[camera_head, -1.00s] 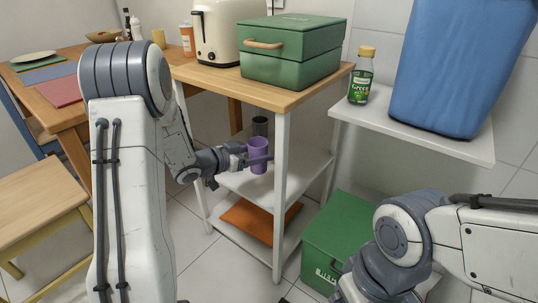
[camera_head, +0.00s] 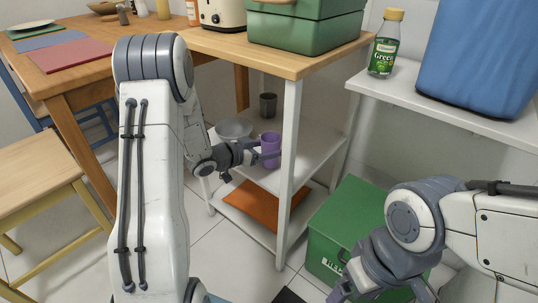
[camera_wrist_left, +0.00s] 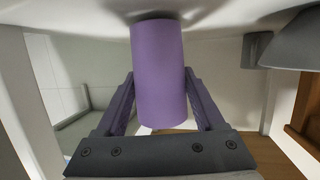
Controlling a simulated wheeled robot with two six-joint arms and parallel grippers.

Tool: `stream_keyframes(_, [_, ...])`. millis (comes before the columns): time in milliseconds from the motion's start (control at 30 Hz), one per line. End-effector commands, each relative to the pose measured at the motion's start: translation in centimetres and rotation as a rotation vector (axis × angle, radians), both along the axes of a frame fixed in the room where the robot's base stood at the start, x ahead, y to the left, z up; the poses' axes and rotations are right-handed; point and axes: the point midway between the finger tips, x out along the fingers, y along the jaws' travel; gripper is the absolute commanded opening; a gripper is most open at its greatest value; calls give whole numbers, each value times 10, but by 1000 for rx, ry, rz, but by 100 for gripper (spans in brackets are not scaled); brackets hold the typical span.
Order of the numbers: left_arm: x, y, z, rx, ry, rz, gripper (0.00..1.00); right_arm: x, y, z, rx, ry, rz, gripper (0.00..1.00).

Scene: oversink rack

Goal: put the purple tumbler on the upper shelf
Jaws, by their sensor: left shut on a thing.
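The purple tumbler (camera_head: 270,148) is upright in my left gripper (camera_head: 268,154), whose fingers are shut on its sides. It is at the front of the white upper shelf (camera_head: 302,158) of the cart, under the wooden top. In the left wrist view the tumbler (camera_wrist_left: 159,75) stands between the two purple fingers (camera_wrist_left: 160,105). Its end is close to the white surface; I cannot tell whether it touches. My right gripper (camera_head: 384,294) is at the bottom edge, partly cut off, its fingers apart and nothing seen between them.
The cart's white front post (camera_head: 289,165) is just right of the purple tumbler. An orange board (camera_head: 262,203) lies on the lower shelf. A green box (camera_head: 340,230) stands right.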

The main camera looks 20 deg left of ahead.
Motion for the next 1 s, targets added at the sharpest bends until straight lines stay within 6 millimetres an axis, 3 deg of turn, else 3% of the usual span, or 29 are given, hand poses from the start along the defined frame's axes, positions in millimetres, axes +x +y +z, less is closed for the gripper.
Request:
stream_keyframes(400, [0, 2, -7, 0, -1, 1, 16, 0, 0, -4, 0, 0, 0, 85])
stream_keyframes(433, [0, 2, -7, 0, -1, 2, 78, 0, 0, -4, 0, 0, 0, 85])
stream_keyframes(500, [0, 2, -7, 1, -2, 2, 100, 0, 0, -3, 0, 0, 0, 85])
stream_keyframes(800, [0, 2, -2, 1, -3, 0, 100, 0, 0, -1, 0, 0, 0, 85])
stream_keyframes(1000, [-24, 19, 10, -1, 1, 6, 100, 0, 0, 15, 0, 0, 0, 85])
